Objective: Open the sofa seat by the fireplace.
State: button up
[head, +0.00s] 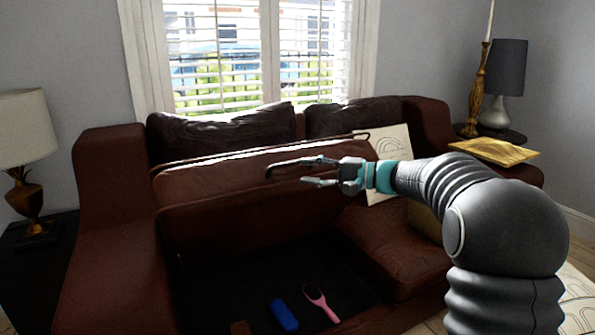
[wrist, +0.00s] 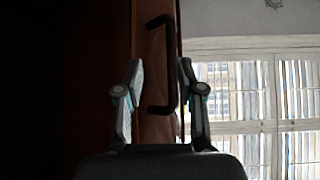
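The brown leather sofa (head: 105,225) has its left seat (head: 225,200) tilted up steeply, with a dark storage space (head: 235,270) open beneath it. A dark bar handle (head: 283,165) sits on the raised seat. My gripper (head: 318,172) is at this handle, its fingers apart. In the wrist view, the handle (wrist: 169,60) stands between the two open fingers of my gripper (wrist: 160,85), beside the seat's brown edge (wrist: 148,75). I cannot tell whether a finger touches it. The right seat (head: 395,245) lies flat. No fireplace shows.
A blue object (head: 284,315), a pink brush (head: 320,302) and a brown item (head: 241,327) lie in the storage space. A pale picture board (head: 392,145) leans on the right seat. Lamps (head: 25,125) (head: 505,68) stand at both sides. A window (head: 255,55) is behind.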

jog(key=v, duration=0.8)
